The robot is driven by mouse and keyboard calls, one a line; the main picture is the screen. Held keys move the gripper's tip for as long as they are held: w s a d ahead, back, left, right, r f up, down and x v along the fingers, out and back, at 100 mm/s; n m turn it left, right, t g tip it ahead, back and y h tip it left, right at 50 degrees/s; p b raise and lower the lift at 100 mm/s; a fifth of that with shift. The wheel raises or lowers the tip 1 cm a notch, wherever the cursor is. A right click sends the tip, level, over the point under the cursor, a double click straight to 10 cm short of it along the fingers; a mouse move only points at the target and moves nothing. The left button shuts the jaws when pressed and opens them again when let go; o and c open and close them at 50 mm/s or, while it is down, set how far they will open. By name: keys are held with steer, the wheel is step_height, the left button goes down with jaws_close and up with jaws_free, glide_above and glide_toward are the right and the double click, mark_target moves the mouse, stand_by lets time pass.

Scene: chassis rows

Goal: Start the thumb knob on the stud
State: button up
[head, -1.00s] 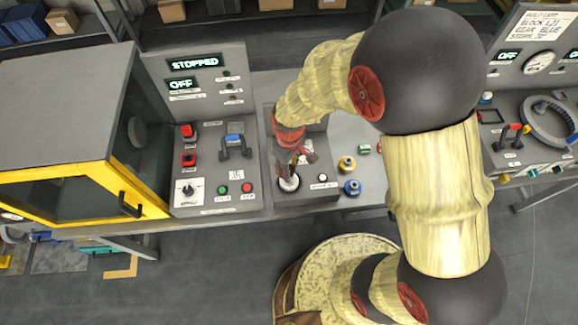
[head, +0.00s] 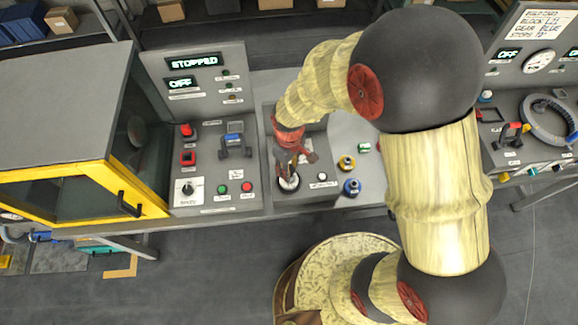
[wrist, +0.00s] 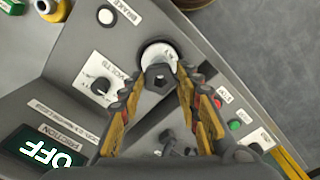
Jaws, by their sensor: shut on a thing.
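My gripper (wrist: 158,88) shows in the wrist view with its two ridged fingers closed around a dark grey knob (wrist: 158,78), which has a hollow at its middle. The knob is in front of a white round dial face (wrist: 157,50) on the grey panel and covers part of it. The stud is hidden, and I cannot tell whether the knob touches it. In the head view my gripper (head: 289,170) points down at the white round face (head: 289,184), and the knob is too small to make out there.
A small dial marked volts (wrist: 101,86) and a white brake button (wrist: 105,16) are close by. In the head view, yellow (head: 346,163) and blue (head: 351,187) round parts stand to the right. A grey panel with buttons and a handle (head: 235,147) is to the left.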

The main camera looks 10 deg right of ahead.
steer(key=shift+f+b, duration=0.6)
steer(key=shift+f, duration=0.4)
stand_by(0.4)
steer(key=m, duration=0.3)
steer(key=shift+m, duration=1.1)
steer(key=shift+m+p, duration=0.3)
steer(key=shift+m, duration=2.3)
